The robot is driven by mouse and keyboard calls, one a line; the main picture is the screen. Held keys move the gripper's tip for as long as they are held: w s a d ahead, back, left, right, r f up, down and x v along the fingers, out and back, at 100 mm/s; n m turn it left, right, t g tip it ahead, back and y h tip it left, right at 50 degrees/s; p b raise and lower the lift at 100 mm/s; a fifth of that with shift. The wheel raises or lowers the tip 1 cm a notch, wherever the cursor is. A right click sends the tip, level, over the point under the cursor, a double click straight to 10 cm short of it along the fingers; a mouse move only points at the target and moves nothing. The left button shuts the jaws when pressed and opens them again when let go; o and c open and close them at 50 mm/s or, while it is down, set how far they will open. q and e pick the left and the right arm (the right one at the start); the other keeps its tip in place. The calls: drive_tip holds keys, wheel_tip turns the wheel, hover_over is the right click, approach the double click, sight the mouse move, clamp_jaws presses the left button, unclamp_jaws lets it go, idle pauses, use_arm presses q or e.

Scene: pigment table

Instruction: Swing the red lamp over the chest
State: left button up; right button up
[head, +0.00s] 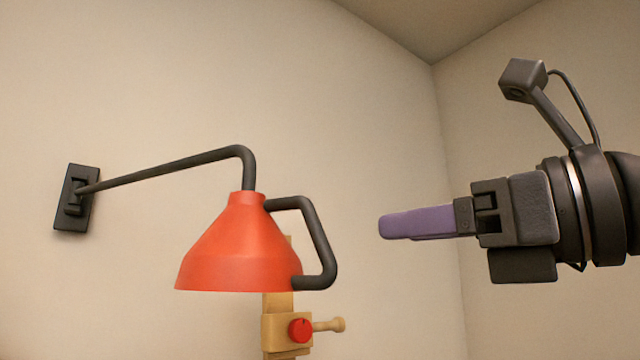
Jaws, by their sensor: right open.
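The red lamp (238,250) hangs from a dark bent arm (170,165) that is fixed to a black wall bracket (76,198) at the left. A dark loop handle (325,245) sticks out from the right side of its shade. My right gripper (382,226) is to the right of the handle, apart from it and empty. Its purple fingers point left and overlap from this side, and it is open. My left gripper is not in view. The chest is not in view.
A wooden post (278,305) with a red knob (300,330) and a wooden peg stands below the lamp, partly hidden by its shade. Bare walls meet in a corner at the right. The space between the handle and my right gripper is clear.

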sight(326, 239)
drive_tip(key=p+x, duration=0.3)
drive_tip(key=x, duration=0.6)
drive_tip(key=shift+w+a, duration=0.1)
drive_tip(key=shift+w, duration=0.2)
drive_tip(key=shift+w+a, duration=0.15)
drive_tip(key=shift+w, duration=0.05)
clamp_jaws()
idle(0.6)
